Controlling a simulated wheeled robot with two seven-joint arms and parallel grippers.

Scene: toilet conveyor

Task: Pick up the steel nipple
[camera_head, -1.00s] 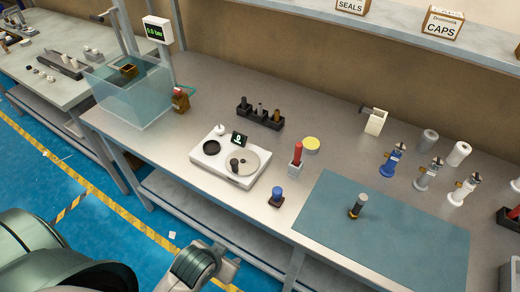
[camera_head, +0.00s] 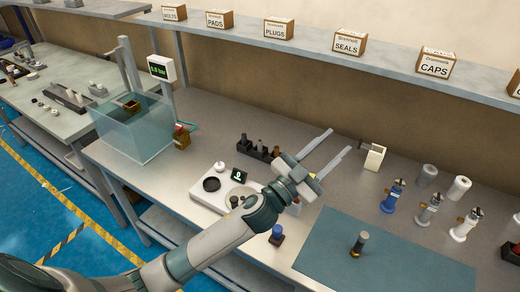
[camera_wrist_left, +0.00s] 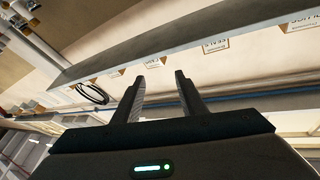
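A small upright cylinder (camera_head: 360,240) with a grey upper part and a dark, brass-tinted foot stands on the blue-green mat (camera_head: 400,262). It looks like the steel nipple, though I cannot be sure at this size. My left gripper (camera_head: 339,142) is open and empty, raised above the bench to the left of and behind the cylinder. Its two fingers also show apart in the left wrist view (camera_wrist_left: 159,78), with nothing between them; that view faces the shelf, not the bench. My right gripper is not in view.
A white scale (camera_head: 208,197), a black rack (camera_head: 252,150) and a blue-topped piece (camera_head: 277,234) lie near my left arm. Several valve-like fittings (camera_head: 393,195) and pale cylinders (camera_head: 428,175) stand at the right. A shelf (camera_head: 310,48) with labelled boxes hangs behind. The mat is mostly bare.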

